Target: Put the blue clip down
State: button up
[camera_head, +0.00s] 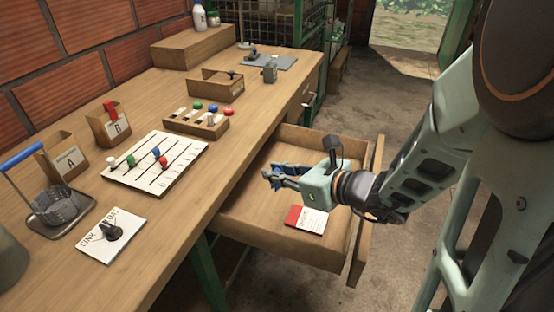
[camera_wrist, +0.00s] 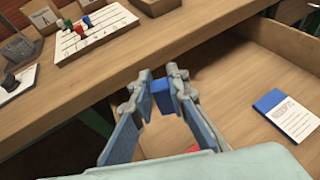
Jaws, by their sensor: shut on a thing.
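The blue clip (camera_wrist: 161,96) sits between the fingertips of my gripper (camera_wrist: 160,76) in the wrist view. In the head view, my gripper (camera_head: 270,178) hangs over the open drawer (camera_head: 258,222), with blue showing at its fingers. The fingers are shut on the clip, and they hide part of it. I cannot tell exactly how high the clip is above the drawer floor. A card (camera_head: 306,219) lies on the drawer floor below and right of the gripper.
The workbench (camera_head: 190,235) bears a peg board (camera_head: 155,163), boxes A (camera_head: 62,160) and B (camera_head: 108,125), a tray of coloured knobs (camera_head: 195,122) and a blue-handled basket (camera_head: 55,205). The drawer floor around the card is mostly bare. Its walls rise around it.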

jog(key=w+f, duration=0.3)
jog(key=w, duration=0.1)
jog(key=w+a+f, duration=0.1)
jog(key=w+f, duration=0.2)
jog(key=w, duration=0.1)
jog(key=w+a+f, duration=0.1)
jog(key=w+f, duration=0.2)
jog(key=w, duration=0.1)
jog(key=shift+w+a+p, duration=0.15)
jog(key=shift+w+p, duration=0.15)
jog(key=shift+w+f, duration=0.2)
jog(key=shift+f, duration=0.1)
jog(key=shift+w+f+b, duration=0.15)
jog(key=shift+f+b, duration=0.35)
jog(key=shift+f, duration=1.1)
